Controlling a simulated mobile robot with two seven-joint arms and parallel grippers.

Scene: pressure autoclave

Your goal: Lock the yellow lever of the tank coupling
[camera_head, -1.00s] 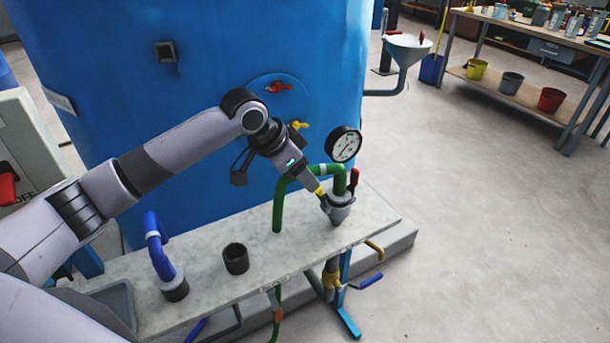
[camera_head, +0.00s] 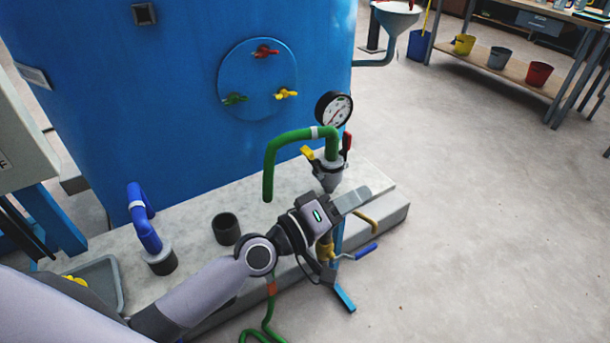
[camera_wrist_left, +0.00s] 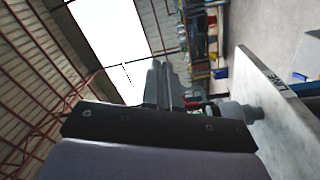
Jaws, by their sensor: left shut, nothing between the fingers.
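The tank coupling (camera_head: 328,172) is a grey metal fitting at the right end of the pale bench, with the green hose joined to its top. Its yellow lever (camera_head: 308,153) sticks up and out to the left. Its red lever (camera_head: 347,143) stands upright on the right side and shows small in the left wrist view (camera_wrist_left: 193,103). My left gripper (camera_head: 352,197) is shut and empty, in front of and below the coupling, apart from the levers. Its fingers (camera_wrist_left: 168,85) are together in the left wrist view. My right gripper is out of view.
The green hose (camera_head: 270,170) arches left of the coupling, and a pressure gauge (camera_head: 333,108) stands behind it. A dark cup (camera_head: 226,229) and blue pipe (camera_head: 143,225) are on the bench. A blue-handled valve (camera_head: 362,251) sits below. The floor to the right is clear.

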